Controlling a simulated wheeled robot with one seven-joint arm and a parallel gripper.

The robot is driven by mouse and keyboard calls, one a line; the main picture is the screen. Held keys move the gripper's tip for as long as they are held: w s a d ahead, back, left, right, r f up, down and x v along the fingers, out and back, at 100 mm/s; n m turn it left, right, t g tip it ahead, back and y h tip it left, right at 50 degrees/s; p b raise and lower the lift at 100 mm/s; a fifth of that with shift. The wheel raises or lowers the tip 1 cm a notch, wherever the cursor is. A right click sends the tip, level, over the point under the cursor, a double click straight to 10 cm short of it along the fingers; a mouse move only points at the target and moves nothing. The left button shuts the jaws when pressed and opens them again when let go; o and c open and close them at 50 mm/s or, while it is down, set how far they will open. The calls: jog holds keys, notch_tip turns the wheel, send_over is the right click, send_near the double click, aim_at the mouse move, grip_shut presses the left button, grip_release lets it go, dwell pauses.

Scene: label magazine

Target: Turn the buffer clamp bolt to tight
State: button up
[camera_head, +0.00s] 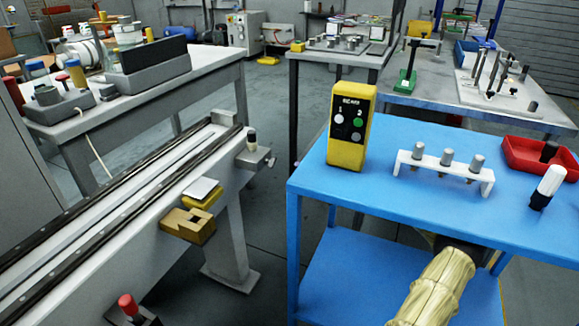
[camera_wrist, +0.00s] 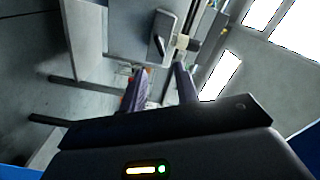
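A grey rail machine (camera_head: 150,220) runs along the left of the head view. At its far end is a grey bracket (camera_head: 255,157) with an upright black-and-pale knob (camera_head: 252,141) and a small bolt-like end on its right side. A red-topped knob (camera_head: 128,304) shows at the near end, cut by the bottom edge. I cannot tell which part is the buffer clamp bolt or how tight it is. My gripper (camera_wrist: 160,84) shows in the wrist view with its two fingers apart and nothing visible between them. The head view shows only my sleeved arm.
A blue table (camera_head: 420,225) stands on the right with a yellow control box (camera_head: 351,127), a white rack (camera_head: 444,170) of grey pegs, a white-topped handle (camera_head: 548,187) and a red tray (camera_head: 540,158). Open floor lies between table and rail. A grey cabinet (camera_wrist: 135,25) fills the wrist view's upper part.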

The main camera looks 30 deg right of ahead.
jog(key=v, duration=0.7)
jog(key=shift+s+d, duration=0.25)
jog(key=shift+s, duration=0.05)
